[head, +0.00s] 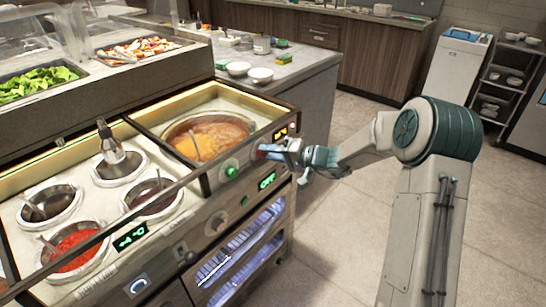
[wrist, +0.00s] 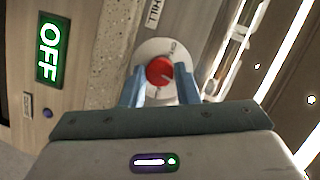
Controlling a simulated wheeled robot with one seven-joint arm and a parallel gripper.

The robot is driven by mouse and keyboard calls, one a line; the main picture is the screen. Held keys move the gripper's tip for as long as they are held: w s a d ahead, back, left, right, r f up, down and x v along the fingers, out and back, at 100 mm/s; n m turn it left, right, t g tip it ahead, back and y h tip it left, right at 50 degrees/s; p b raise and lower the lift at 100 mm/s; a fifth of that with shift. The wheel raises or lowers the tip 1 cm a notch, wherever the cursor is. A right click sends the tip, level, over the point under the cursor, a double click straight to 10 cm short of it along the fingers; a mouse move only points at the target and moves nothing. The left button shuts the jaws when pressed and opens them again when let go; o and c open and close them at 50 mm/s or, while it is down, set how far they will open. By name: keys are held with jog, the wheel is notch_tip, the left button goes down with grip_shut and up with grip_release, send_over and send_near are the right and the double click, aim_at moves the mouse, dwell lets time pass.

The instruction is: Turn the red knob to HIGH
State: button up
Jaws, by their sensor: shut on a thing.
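The red knob (wrist: 160,71) sits on a round white dial (wrist: 150,50) with small dark lettering in the wrist view. My gripper (wrist: 159,85) is shut on the knob, with one blue finger on each side of it. A pale mark shows on the knob's face; I cannot tell which setting it points to. In the head view my gripper (head: 268,152) is at the right end of the counter's front panel, and its fingers largely hide the knob. An orange-lit display (head: 281,133) is just above it, too small to read surely.
A green OFF display (head: 267,181) is below my gripper; an OFF display also shows in the wrist view (wrist: 49,50). A soup pot (head: 240,126) and several sauce wells are set in the counter.

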jog(key=shift+a+f+m+t+y+b, duration=0.1)
jog(key=shift+m+t+y+b, duration=0.4)
jog(key=shift+m, duration=1.75)
jog(key=shift+f+m+t+y, duration=0.15)
jog(key=shift+m+y, duration=0.7)
jog(key=shift+m, duration=1.35)
jog(key=shift+a+f+m+t+y+b, duration=0.1)
jog(key=shift+m+t+y+b, duration=0.4)
jog(key=shift+m, duration=1.75)
jog(key=shift+p, duration=0.3)
jog(key=o, duration=1)
jog(key=shift+a, duration=0.1)
jog(key=v, duration=1.4)
jog(key=shift+w+f, duration=0.1)
jog(key=shift+w, duration=0.05)
